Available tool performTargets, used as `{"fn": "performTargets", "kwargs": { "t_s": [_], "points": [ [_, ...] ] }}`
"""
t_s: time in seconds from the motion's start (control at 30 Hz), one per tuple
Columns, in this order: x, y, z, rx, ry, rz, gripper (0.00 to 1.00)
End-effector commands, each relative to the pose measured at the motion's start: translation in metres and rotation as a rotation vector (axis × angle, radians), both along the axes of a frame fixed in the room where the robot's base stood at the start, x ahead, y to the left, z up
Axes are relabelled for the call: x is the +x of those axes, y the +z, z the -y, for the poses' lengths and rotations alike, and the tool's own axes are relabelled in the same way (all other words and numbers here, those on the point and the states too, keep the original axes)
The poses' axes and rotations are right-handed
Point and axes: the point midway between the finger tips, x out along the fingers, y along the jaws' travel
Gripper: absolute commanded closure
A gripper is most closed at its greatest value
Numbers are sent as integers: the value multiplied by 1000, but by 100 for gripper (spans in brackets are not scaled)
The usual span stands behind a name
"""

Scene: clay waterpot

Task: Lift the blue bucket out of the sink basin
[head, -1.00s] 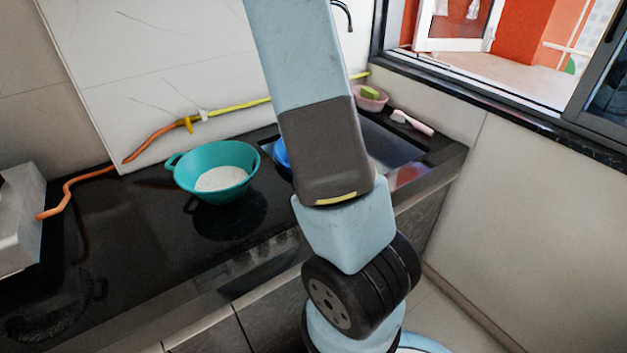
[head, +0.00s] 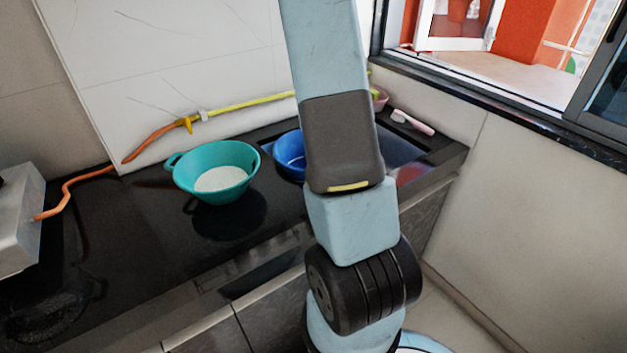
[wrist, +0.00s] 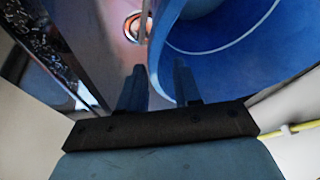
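The blue bucket (head: 287,155) sits in the sink basin (head: 397,148), partly hidden behind my arm in the head view. In the wrist view the bucket (wrist: 225,45) fills the upper right, and its curved rim runs down between my fingers. My gripper (wrist: 158,78) is open, with one finger outside the bucket wall and the other over its inner side. The basin floor with its round drain (wrist: 133,27) shows to the left of the bucket. My gripper is hidden in the head view, and contact with the bucket cannot be told.
A teal bowl (head: 187,181) with white contents stands on the dark counter, left of the sink. A yellow and orange hose (head: 240,107) runs along the wall. The window is at right.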

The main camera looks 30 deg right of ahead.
Motion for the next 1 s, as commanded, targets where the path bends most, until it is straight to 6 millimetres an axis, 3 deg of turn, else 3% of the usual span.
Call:
{"fn": "performTargets", "kwargs": {
  "t_s": [0.27,1.0],
  "points": [
    [1,-5,4,-1,-1,0,67],
    [12,-46,22,-1,0,0,67]
  ]
}}
